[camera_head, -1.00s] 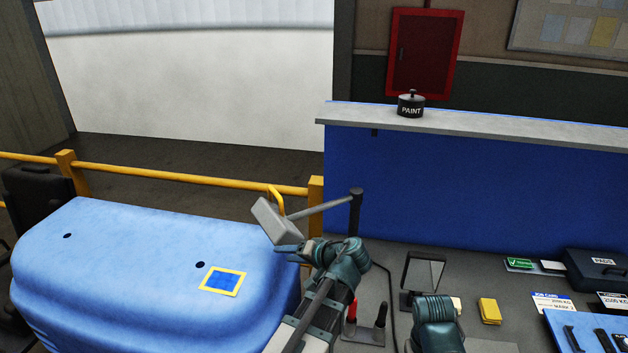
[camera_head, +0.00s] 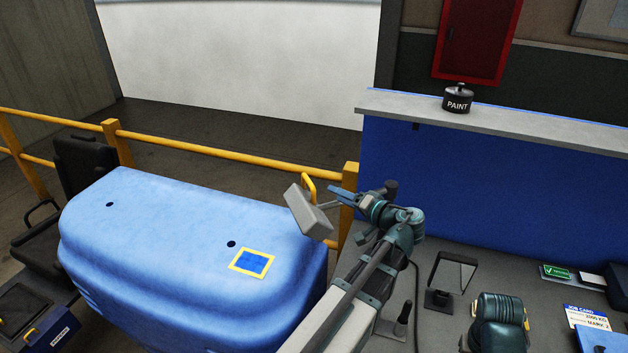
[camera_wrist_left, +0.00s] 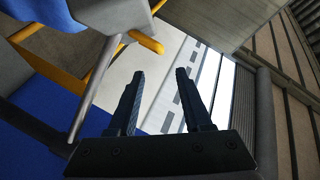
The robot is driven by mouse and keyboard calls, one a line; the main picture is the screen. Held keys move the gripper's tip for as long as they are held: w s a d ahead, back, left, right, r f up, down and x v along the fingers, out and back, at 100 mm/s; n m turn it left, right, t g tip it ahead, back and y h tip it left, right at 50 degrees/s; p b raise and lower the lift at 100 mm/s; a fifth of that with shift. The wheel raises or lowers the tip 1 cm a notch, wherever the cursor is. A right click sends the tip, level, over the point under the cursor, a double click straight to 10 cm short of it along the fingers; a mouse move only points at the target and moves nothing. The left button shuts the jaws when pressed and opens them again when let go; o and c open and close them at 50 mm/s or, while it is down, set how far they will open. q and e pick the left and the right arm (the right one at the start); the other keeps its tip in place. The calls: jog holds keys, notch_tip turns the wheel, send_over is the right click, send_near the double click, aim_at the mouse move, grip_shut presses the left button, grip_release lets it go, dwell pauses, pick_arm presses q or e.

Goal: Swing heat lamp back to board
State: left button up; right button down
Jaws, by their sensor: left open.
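The heat lamp has a grey box head (camera_head: 308,212) with a yellow loop handle (camera_head: 309,187). It hangs beside the right end of the blue counterweight (camera_head: 180,235), and a thin grey arm leads right toward a dark post, mostly hidden by my left wrist. A blue board (camera_head: 480,190) stands upright behind the bench. My left gripper (camera_head: 340,194) is open and empty, just right of the lamp head and handle. In the left wrist view the open fingers (camera_wrist_left: 158,85) have nothing between them; the yellow handle (camera_wrist_left: 148,42) and grey lamp arm (camera_wrist_left: 95,85) are left of them.
A yellow railing (camera_head: 220,155) runs behind the counterweight. A paint pot (camera_head: 457,99) stands on the ledge over the board. My right arm (camera_head: 498,322) shows at the bottom.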

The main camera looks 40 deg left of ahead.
aim_at(309, 180)
pick_arm(q)
jog(key=b+x, duration=0.3)
jog(key=x, duration=1)
jog(key=shift+a+f, duration=0.15)
jog(key=shift+a, duration=0.2)
grip_shut()
dwell(0.9)
